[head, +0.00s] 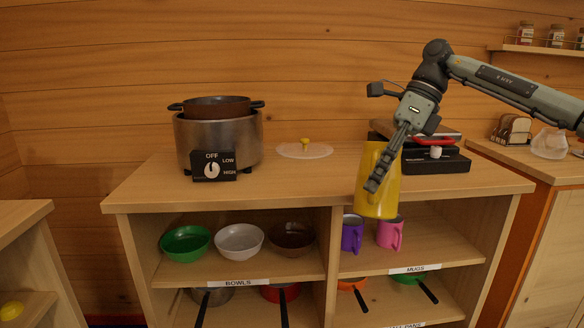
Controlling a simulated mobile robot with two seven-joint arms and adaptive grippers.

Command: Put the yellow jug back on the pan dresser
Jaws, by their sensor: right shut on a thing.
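The yellow jug (388,196) is in the head view, right of the middle. My right gripper (374,182) is shut on it, with a finger across its near side. The jug hides part of the dresser's front edge, and its lower end shows just above the mugs. I cannot tell whether it touches the dresser. The pan dresser (290,180) is a wooden unit with a flat top and shelves labelled for bowls, mugs and small pans. My left gripper is not in view.
A steel cooker (240,140) with a brown pot (217,106) stands on the top at left. A glass lid (304,150) lies at the back middle. A black appliance (450,160) stands at right. The top's front middle is clear. Mugs (390,233) and bowls (240,239) fill the shelf below.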

